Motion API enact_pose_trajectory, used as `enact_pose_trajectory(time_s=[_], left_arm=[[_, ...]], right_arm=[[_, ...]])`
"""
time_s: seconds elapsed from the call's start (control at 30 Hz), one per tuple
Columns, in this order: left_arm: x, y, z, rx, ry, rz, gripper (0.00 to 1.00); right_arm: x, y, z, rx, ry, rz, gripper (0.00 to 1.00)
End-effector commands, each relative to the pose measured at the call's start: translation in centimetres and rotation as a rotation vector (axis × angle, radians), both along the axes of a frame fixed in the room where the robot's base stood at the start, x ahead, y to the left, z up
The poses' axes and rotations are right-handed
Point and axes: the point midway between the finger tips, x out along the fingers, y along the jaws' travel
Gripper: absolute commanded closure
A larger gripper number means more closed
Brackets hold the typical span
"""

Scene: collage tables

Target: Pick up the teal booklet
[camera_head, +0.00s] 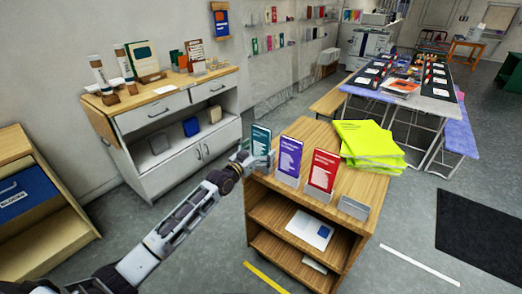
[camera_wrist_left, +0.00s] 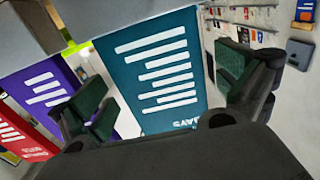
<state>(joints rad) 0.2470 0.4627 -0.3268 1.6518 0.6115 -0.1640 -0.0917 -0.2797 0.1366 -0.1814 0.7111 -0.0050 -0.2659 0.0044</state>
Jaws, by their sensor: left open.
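The teal booklet (camera_head: 261,140) stands upright at the left end of a row on the wooden shelf unit (camera_head: 335,222). It fills the middle of the left wrist view (camera_wrist_left: 157,75). My left gripper (camera_head: 250,158) is at the booklet. Its green-padded fingers are open, one on each side of the booklet in the left wrist view, with gaps visible. The booklet's lower part is partly hidden by the gripper. My right gripper is not in view.
A purple booklet (camera_head: 289,157) and a red booklet (camera_head: 322,171) stand close to the right in grey holders. An empty-looking grey holder (camera_head: 353,207) and a yellow-green stack (camera_head: 369,141) share the top. A white cabinet (camera_head: 180,163) stands to the left.

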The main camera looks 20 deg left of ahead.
Motion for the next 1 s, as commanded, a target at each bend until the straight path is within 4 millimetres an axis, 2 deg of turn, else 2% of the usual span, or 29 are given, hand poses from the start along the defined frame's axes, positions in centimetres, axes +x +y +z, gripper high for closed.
enact_pose_trajectory(time_s=[0.2, 0.5, 0.67, 0.77, 1.0], left_arm=[[0.8, -0.3, 0.0, 0.001, 0.0, 0.0, 0.0], [0.9, -0.3, 0.0, 0.001, 0.0, 0.0, 0.0], [0.9, -0.3, 0.0, 0.001, 0.0, 0.0, 0.0], [0.9, -0.3, 0.0, 0.001, 0.0, 0.0, 0.1], [0.9, -0.3, 0.0, 0.001, 0.0, 0.0, 0.41]], right_arm=[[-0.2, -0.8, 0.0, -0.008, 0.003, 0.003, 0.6], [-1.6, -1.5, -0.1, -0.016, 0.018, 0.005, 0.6], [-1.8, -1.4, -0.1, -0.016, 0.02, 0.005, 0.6], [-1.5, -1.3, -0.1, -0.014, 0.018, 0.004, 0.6], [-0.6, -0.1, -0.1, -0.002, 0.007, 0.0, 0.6]])
